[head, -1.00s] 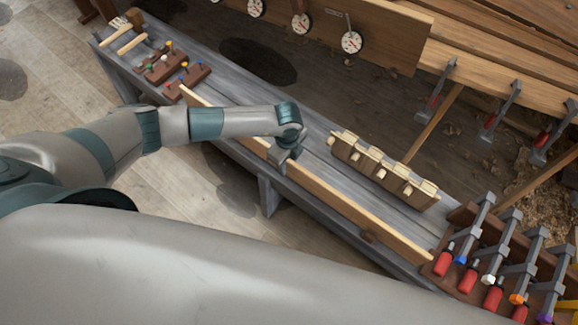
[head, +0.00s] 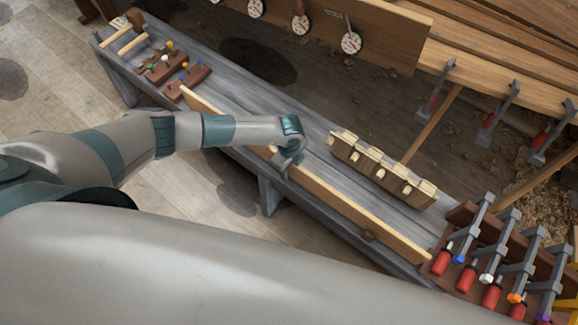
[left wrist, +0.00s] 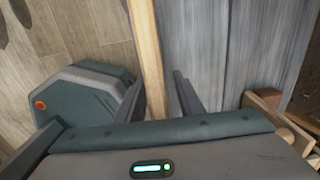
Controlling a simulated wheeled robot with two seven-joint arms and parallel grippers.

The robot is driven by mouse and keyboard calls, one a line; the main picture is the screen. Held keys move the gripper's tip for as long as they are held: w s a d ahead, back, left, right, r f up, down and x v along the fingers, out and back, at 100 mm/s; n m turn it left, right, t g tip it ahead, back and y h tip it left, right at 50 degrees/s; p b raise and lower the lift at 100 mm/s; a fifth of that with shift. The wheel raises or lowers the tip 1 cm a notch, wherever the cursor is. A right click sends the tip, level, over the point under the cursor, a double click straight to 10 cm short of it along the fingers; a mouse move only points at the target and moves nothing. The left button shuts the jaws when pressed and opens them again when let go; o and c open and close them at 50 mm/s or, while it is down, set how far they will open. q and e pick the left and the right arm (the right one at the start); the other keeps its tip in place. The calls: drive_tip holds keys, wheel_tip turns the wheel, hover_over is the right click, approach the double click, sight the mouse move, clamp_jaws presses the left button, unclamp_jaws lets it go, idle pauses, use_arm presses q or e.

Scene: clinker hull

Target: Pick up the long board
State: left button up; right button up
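The long board (head: 345,206) is a pale, narrow plank standing on edge along the near side of the grey bench. My left gripper (head: 284,165) is over its middle, pointing down at it. In the left wrist view the board (left wrist: 147,45) runs from the top edge in between the two fingers of the left gripper (left wrist: 160,84). The fingers are apart, with a visible gap between the board and the right-hand finger. Contact on the other side is unclear. The part of the board under the palm is hidden. My right gripper is out of view.
The grey bench (head: 240,103) also carries a notched wooden block (head: 380,168), a brown rack of clamps (head: 465,213) at the right, small brown holders with coloured pegs (head: 187,80), and mallets (head: 130,42). The hull planking (head: 500,60) with clamps rises behind.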

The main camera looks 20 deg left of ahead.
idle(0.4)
use_arm(q)
clamp_jaws()
idle(1.3)
